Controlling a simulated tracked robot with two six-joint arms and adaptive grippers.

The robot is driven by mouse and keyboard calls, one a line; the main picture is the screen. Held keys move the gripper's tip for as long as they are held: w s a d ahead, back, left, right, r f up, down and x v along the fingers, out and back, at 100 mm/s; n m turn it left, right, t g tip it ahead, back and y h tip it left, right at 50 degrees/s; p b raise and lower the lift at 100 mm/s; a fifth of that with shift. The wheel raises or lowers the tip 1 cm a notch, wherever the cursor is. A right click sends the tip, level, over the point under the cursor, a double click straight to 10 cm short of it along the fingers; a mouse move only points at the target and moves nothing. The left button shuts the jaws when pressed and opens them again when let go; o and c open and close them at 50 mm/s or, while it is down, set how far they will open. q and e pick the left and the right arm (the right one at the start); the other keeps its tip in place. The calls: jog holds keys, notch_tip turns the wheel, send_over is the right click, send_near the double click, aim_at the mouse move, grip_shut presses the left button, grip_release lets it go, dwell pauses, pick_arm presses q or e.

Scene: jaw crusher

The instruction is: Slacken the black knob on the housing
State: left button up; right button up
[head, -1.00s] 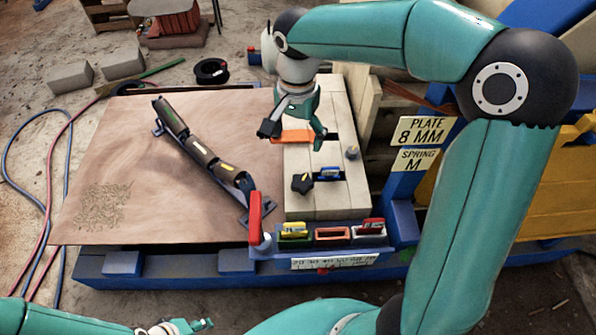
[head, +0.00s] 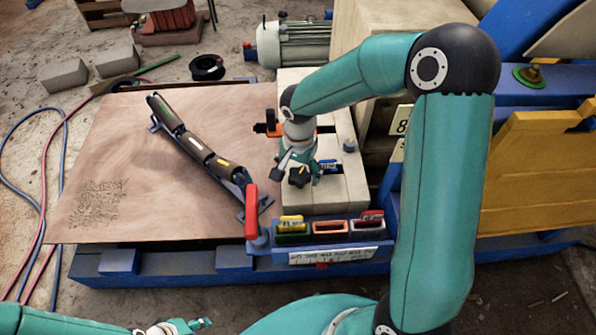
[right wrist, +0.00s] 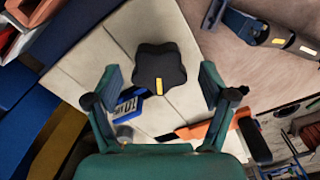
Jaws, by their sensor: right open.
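The black knob (head: 299,177) is star-shaped and sits on the pale block housing (head: 335,199). In the right wrist view the black knob (right wrist: 160,68) has a yellow mark on its near side and lies ahead of and between the fingertips. My right gripper (head: 298,170) is above and beside the knob in the head view. In the right wrist view its two fingers (right wrist: 164,84) are spread wide, with nothing between them held. My left gripper (head: 185,326) shows small at the bottom edge; its jaws are unclear.
A blue piece (right wrist: 130,103) and an orange part (right wrist: 205,127) sit on the housing near the knob. A red-handled lever (head: 251,212) stands to the left. Coloured bins (head: 331,229) line the front. A roller bar (head: 195,148) lies on the brown sheet (head: 120,170).

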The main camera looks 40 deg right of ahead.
jog(key=shift+f, duration=0.1)
jog(key=c, duration=1.2)
jog(key=shift+o, duration=0.2)
jog(key=shift+n, duration=0.5)
jog(key=n+b, duration=0.1)
jog(key=n, duration=0.2)
jog(key=shift+n, duration=0.3)
jog(key=n, duration=0.4)
jog(key=shift+w, duration=0.1)
jog(key=n, duration=0.5)
jog(key=shift+n+p, duration=0.35)
jog(key=shift+n, duration=1.45)
